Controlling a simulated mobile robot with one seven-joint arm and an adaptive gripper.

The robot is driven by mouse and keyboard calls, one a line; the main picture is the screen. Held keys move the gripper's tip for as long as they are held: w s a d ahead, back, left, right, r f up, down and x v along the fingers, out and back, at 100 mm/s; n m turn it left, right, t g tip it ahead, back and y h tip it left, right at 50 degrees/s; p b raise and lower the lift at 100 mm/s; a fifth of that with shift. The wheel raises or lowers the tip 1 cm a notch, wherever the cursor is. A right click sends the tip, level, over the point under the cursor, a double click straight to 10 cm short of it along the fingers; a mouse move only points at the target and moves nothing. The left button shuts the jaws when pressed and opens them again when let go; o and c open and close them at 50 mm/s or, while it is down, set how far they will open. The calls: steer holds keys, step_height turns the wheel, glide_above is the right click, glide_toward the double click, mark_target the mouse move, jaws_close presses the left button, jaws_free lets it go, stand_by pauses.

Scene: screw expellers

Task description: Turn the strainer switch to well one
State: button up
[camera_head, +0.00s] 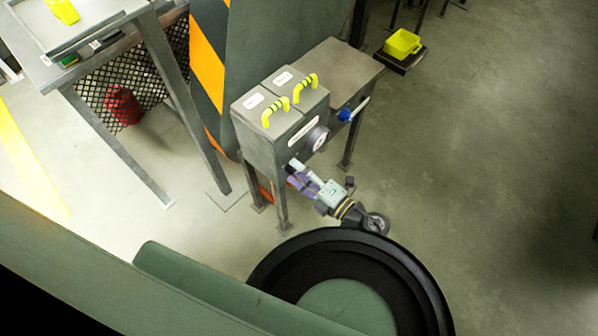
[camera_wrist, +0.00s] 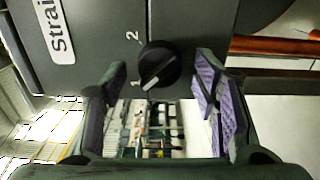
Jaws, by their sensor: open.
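The strainer switch is a round black knob (camera_wrist: 159,65) on a dark panel (camera_wrist: 100,35) in the wrist view. A pale line on the knob points to the lower left, towards a small mark partly hidden by my left finger. A "2" stands at the knob's upper left. A white label (camera_wrist: 54,30) reads "Strai" and is cut off. My gripper (camera_wrist: 163,78) is open, its fingers on either side of the knob with gaps visible. In the head view my gripper (camera_head: 296,173) is at the lower front of the grey cabinet (camera_head: 262,142), and the knob cannot be made out.
The cabinet has yellow handles (camera_head: 305,88), a round gauge (camera_head: 318,139) and a blue knob (camera_head: 345,115) to its right. A metal table (camera_head: 345,72) stands behind. A yellow bin (camera_head: 402,43) is at the upper right. The floor on the right is clear.

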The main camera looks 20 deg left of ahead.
mark_target(288, 144)
steer(key=shift+r, duration=0.1)
steer(key=o, duration=0.4)
step_height(288, 144, up, 10)
steer(key=shift+d+r, duration=0.15)
steer(key=shift+r, duration=0.1)
steer(key=c, duration=0.4)
steer(key=shift+f, duration=0.25)
